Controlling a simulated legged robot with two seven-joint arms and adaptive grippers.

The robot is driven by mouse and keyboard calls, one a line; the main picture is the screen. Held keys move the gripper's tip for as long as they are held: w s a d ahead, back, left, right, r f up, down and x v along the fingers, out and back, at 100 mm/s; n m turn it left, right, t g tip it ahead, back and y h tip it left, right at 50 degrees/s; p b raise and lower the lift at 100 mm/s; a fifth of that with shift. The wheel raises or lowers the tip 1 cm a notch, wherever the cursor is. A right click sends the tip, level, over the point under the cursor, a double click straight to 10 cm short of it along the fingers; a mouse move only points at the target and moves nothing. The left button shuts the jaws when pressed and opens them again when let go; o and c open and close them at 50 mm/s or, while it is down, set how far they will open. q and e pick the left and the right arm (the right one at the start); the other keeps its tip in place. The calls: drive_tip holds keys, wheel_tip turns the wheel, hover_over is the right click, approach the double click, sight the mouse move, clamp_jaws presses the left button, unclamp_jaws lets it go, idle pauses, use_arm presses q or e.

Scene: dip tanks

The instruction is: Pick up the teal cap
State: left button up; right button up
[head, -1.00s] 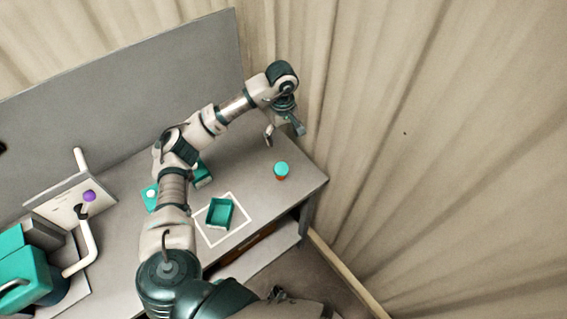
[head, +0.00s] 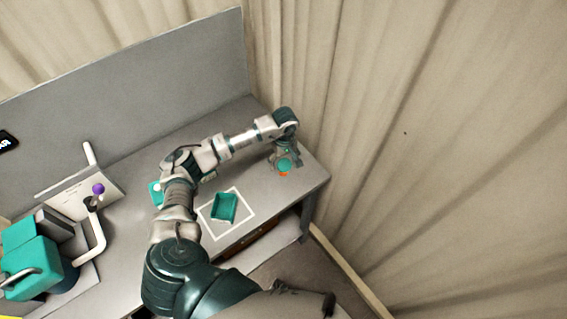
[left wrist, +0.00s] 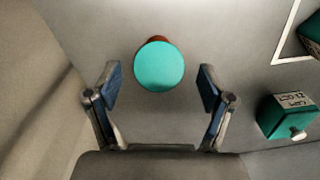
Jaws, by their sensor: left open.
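The teal cap (left wrist: 159,66) is a round disc on top of an orange-brown body (left wrist: 158,39). In the left wrist view it lies ahead of and between the two fingers of my left gripper (left wrist: 160,85), which is open and empty. A gap shows on each side between cap and fingers. In the head view the cap (head: 284,165) stands near the right end of the grey table, with my left gripper (head: 285,156) at it, mostly hidden by the wrist. My right gripper cannot be made out.
A teal tray (head: 225,208) sits inside a white square outline on the table (head: 262,205). A teal labelled box with a white knob (left wrist: 287,115) stands to the right in the left wrist view. A purple ball (head: 98,188) and teal containers (head: 30,262) are at the left.

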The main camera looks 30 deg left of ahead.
use_arm(q)
drive_tip(key=shift+d+f, duration=0.15)
drive_tip(key=shift+f, duration=0.65)
drive_tip(key=c, duration=1.1)
